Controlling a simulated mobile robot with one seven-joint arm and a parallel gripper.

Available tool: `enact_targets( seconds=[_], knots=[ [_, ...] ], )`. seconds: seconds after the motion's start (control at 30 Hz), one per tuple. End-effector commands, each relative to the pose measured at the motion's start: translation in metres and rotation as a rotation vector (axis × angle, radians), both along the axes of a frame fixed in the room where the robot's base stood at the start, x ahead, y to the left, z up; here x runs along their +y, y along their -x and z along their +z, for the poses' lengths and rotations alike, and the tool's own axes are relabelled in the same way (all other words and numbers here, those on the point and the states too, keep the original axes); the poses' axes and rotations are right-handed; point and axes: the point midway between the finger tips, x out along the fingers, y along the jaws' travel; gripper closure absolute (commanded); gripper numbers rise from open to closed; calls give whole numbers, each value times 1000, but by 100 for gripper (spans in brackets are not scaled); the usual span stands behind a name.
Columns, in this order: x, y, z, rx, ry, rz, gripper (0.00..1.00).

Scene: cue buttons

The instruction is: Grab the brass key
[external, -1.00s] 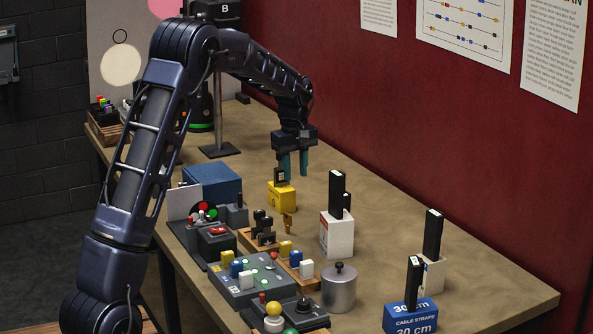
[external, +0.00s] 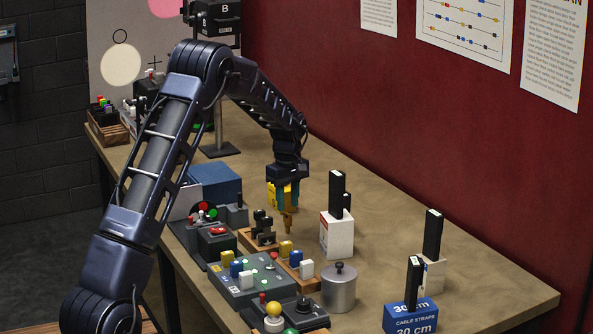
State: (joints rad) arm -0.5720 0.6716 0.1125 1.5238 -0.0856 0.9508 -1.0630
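The brass key (external: 288,223) is a small upright brown-gold piece on the table, just right of the wooden tray with black parts. My gripper (external: 288,207) points straight down over it. Its teal fingers reach down to the key's upper part and partly hide it. The lower part of the key shows below the fingertips. I cannot tell whether the fingers are shut on the key or only on either side of it.
A yellow box (external: 272,194) stands behind my fingers, partly hidden. A white box with black upright pieces (external: 337,235) is to the right. A metal canister (external: 339,290) and a grey button panel (external: 250,285) are in front. The table is clear along the wall.

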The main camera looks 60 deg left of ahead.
Motion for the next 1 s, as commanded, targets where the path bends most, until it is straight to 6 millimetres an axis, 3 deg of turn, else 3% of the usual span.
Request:
enact_targets(
  seconds=[0.4, 0.63, 0.8, 1.0],
  knots=[
    [1, -1, -48, 1, 1, 0, 67],
    [1, -1, -49, 0, 0, 0, 67],
    [1, -1, -49, 0, 0, 0, 100],
    [1, -1, -49, 0, 0, 0, 100]
  ],
)
